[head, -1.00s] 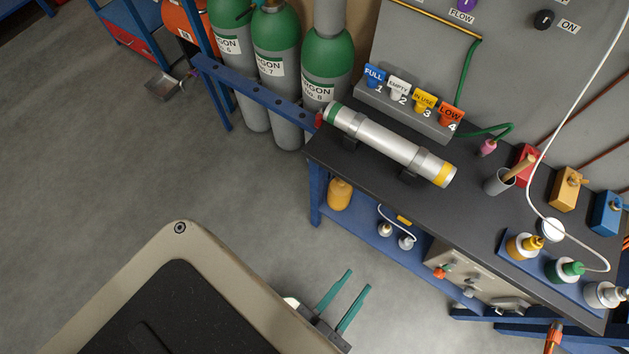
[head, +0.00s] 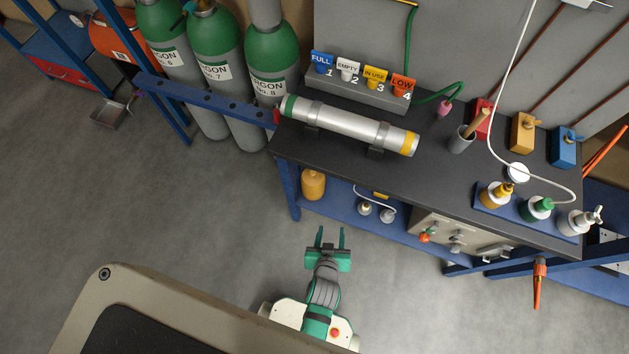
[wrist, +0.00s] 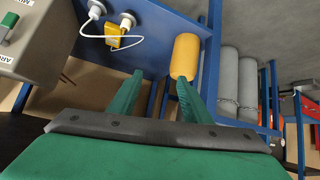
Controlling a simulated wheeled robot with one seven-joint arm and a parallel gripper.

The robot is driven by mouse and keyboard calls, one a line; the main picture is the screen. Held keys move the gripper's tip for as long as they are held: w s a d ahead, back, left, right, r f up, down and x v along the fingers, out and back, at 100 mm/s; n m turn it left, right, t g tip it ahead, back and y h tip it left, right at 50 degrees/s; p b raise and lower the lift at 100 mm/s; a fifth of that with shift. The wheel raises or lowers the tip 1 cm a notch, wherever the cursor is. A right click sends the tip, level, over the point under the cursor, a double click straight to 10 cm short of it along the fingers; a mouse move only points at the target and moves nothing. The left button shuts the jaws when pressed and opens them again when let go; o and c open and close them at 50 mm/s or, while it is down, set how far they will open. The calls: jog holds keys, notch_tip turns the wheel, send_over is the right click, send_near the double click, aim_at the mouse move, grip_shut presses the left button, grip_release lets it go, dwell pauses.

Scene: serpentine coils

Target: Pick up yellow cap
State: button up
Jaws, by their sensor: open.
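The yellow cap (head: 313,184) is a rounded, upright yellow piece at the left end of the bench's blue lower shelf (head: 343,208). In the wrist view the cap (wrist: 185,56) shows beyond the right fingertip, its lower part hidden behind that finger. My gripper (head: 331,230) has green fingers and is open and empty. It is in front of the shelf, apart from the cap, below and slightly right of it in the head view. In the wrist view the gap between the fingertips (wrist: 160,76) lies left of the cap.
A blue bench leg (head: 289,190) stands just left of the cap. The black bench top (head: 350,168) overhangs the shelf. Right of the cap are white-topped fittings with a cable and a yellow block (wrist: 113,36), then a grey box (head: 462,236).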

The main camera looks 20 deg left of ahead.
aim_at(313, 172)
jog(key=w+a+f+n+g, duration=0.1)
jog(key=w+a+f, duration=0.1)
jog(key=w+a, duration=0.2)
jog(key=w+a+f+n+g+y, duration=0.1)
jog(key=w+a, duration=0.4)
jog(key=w, duration=0.5)
jog(key=w+a+f+n+g, duration=0.1)
jog(key=w+a+f+g, duration=0.1)
jog(key=w+a+f, duration=0.2)
jog(key=shift+w+a+y, duration=0.2)
jog(key=shift+w, duration=0.65)
jog(key=shift+w+a+y, duration=0.15)
jog(key=shift+w+y, duration=0.05)
jog(key=shift+w, duration=0.6)
jog(key=shift+w+f, duration=0.25)
jog(key=shift+f, duration=0.3)
jog(key=shift+c, duration=0.2)
jog(key=shift+w, duration=0.15)
grip_shut()
